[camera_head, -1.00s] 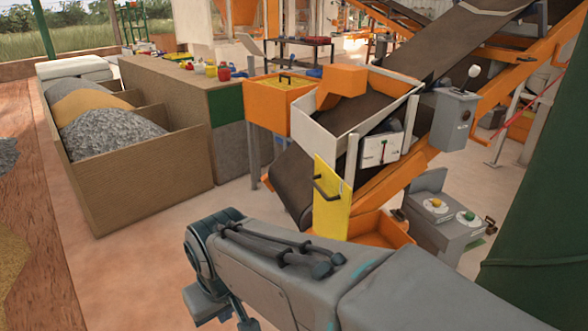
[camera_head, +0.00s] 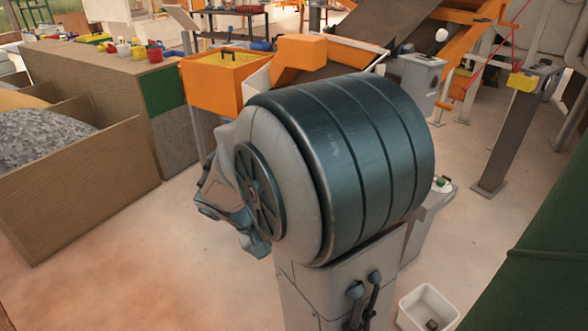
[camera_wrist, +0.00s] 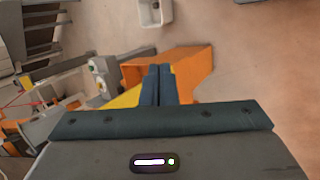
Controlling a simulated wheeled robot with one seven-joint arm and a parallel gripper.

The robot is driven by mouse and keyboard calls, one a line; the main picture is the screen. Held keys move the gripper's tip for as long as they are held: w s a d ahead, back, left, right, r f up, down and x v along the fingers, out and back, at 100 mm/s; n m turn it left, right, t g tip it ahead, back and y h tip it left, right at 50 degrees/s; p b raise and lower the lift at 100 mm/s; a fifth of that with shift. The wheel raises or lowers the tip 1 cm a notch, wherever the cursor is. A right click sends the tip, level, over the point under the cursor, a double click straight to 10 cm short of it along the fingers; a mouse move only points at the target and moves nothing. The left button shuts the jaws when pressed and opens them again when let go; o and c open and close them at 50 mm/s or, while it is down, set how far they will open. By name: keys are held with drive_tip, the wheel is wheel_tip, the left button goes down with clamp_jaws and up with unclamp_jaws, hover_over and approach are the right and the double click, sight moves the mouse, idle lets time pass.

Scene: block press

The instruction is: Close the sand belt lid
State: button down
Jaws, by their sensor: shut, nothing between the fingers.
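My gripper (camera_wrist: 158,86) is shut and empty in the wrist view, its two dark fingers side by side. A yellow surface (camera_wrist: 124,99) shows just left of the fingers, and an orange part (camera_wrist: 192,66) lies beyond and to their right; I cannot tell whether the fingers touch either. The yellow hanging panel with a dark handle, below the belt hopper, is hidden behind my arm in the head view. Another yellow lid with a handle (camera_head: 228,57) lies flat on an orange box (camera_head: 212,88) left of the belt (camera_head: 335,60).
A white bin (camera_head: 428,308) stands on the floor at the lower right. A control stand (camera_head: 418,80) and a post with a yellow box (camera_head: 510,130) stand at the right. Wooden bays (camera_head: 80,180) stand at the left. The floor (camera_head: 170,260) between them is clear.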

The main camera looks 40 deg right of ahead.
drive_tip(key=w+d+f+n+t+h+b, duration=0.1)
drive_tip(key=w+d+h, duration=0.3)
drive_tip(key=w+h, duration=0.25)
drive_tip(key=w+d+f+n+t+h, duration=0.1)
drive_tip(key=w+d+t+h, duration=0.1)
drive_tip(key=w+d+h, duration=0.4)
drive_tip(key=w+d+y+p, duration=0.1)
drive_tip(key=d+p, duration=0.1)
drive_tip(key=d, duration=1)
drive_tip(key=shift+w+r+p, duration=0.15)
drive_tip(key=shift+r+p, duration=0.05)
drive_tip(key=shift+p, duration=0.1)
